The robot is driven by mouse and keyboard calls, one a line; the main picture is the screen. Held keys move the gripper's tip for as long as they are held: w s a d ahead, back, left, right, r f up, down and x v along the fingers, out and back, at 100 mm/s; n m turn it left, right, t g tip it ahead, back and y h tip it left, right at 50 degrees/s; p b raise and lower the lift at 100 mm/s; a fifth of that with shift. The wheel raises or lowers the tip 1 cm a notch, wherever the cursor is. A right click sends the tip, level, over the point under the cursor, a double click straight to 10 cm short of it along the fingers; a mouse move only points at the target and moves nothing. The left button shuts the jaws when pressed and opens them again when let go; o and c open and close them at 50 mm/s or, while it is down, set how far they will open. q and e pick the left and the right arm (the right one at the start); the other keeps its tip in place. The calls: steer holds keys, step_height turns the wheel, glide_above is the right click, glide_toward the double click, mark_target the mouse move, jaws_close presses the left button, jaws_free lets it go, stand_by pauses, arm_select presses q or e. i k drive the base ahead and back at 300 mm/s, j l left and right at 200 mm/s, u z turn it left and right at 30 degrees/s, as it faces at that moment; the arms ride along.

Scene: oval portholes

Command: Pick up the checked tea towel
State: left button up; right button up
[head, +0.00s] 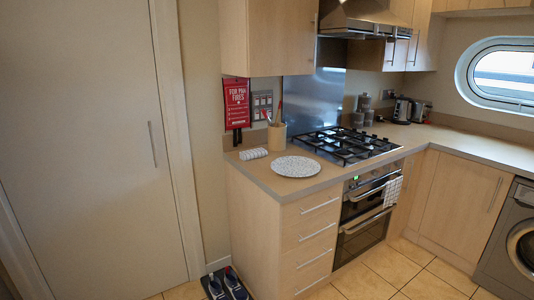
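A light cloth with a faint check pattern, which looks like the tea towel (393,191), hangs over a handle on the front of the oven, toward its right side. It hangs down in front of the dark oven doors. Its fine pattern is too small to see clearly. Neither of my grippers shows in the head view.
The oven (362,218) sits under a black gas hob (345,145). A speckled round plate (295,166), a small white roll (253,154) and a utensil pot (277,136) stand on the left counter. Shoes (234,286) lie on the floor beside the drawers. The tiled floor before the oven is clear.

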mark_target(250, 155)
steer(key=i+j+z, duration=0.1)
steer(key=z, duration=0.3)
steer(key=i+j+z, duration=0.1)
steer(key=z, duration=0.3)
steer(key=j+z, duration=0.2)
steer(key=z, duration=0.15)
steer(key=i+j+z, duration=0.1)
steer(key=z, duration=0.3)
steer(key=j+z, duration=0.3)
steer(key=j, duration=0.45)
steer(key=j+z, duration=0.25)
steer(key=j, duration=0.5)
steer(key=j+z, duration=0.3)
steer(key=j, duration=0.45)
steer(key=k, duration=0.05)
